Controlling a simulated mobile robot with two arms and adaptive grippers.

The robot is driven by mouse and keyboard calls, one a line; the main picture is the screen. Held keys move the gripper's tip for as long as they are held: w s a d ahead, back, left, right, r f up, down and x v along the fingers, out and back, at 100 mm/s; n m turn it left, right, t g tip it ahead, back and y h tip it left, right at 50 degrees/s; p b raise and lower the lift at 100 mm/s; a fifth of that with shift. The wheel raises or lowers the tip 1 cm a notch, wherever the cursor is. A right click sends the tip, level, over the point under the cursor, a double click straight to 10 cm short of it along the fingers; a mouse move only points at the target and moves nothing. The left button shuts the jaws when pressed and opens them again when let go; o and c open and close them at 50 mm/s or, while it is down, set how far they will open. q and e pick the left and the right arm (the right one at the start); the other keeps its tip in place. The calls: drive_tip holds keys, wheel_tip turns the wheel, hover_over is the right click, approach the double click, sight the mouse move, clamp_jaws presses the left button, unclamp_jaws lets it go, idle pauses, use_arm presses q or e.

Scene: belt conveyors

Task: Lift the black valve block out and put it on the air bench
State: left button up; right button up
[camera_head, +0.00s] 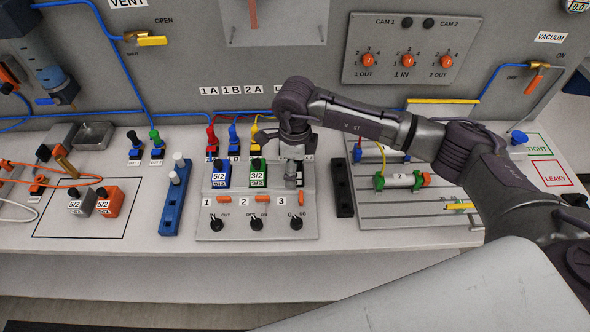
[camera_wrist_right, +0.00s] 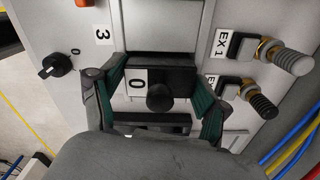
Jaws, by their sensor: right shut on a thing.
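The black valve block (camera_wrist_right: 180,78), with a white 0 label and a black round knob, sits between the green pads of my right gripper (camera_wrist_right: 158,100) in the right wrist view. My right gripper (camera_head: 291,182) is shut on it at the third bay of the grey manifold (camera_head: 256,213). In the head view the gripper hides most of the block, and I cannot tell whether it is clear of its seat. The pale air bench (camera_head: 130,262) runs along the front. My left gripper is not in view.
A blue valve block (camera_head: 216,173) and a green one (camera_head: 258,172) stand left of my right gripper. Grey (camera_head: 81,203) and orange (camera_head: 108,202) blocks lie in a black outline. A blue rack (camera_head: 174,208) and a dark rack (camera_head: 342,189) flank the manifold.

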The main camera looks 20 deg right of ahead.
drive_tip(key=shift+r, duration=0.1)
drive_tip(key=shift+r+b, duration=0.35)
drive_tip(key=shift+r, duration=0.1)
wheel_tip(320, 180, up, 2)
drive_tip(key=shift+w+r+b, duration=0.1)
drive_tip(key=shift+r+b, duration=0.15)
drive_tip(key=shift+b, duration=0.4)
drive_tip(key=s+d+r+b, duration=0.1)
drive_tip(key=s+d+r, duration=0.1)
drive_tip(key=s+r, duration=0.9)
drive_tip(key=shift+s+d+r, duration=0.25)
drive_tip(key=shift+s+d, duration=0.05)
drive_tip(key=shift+d, duration=0.1)
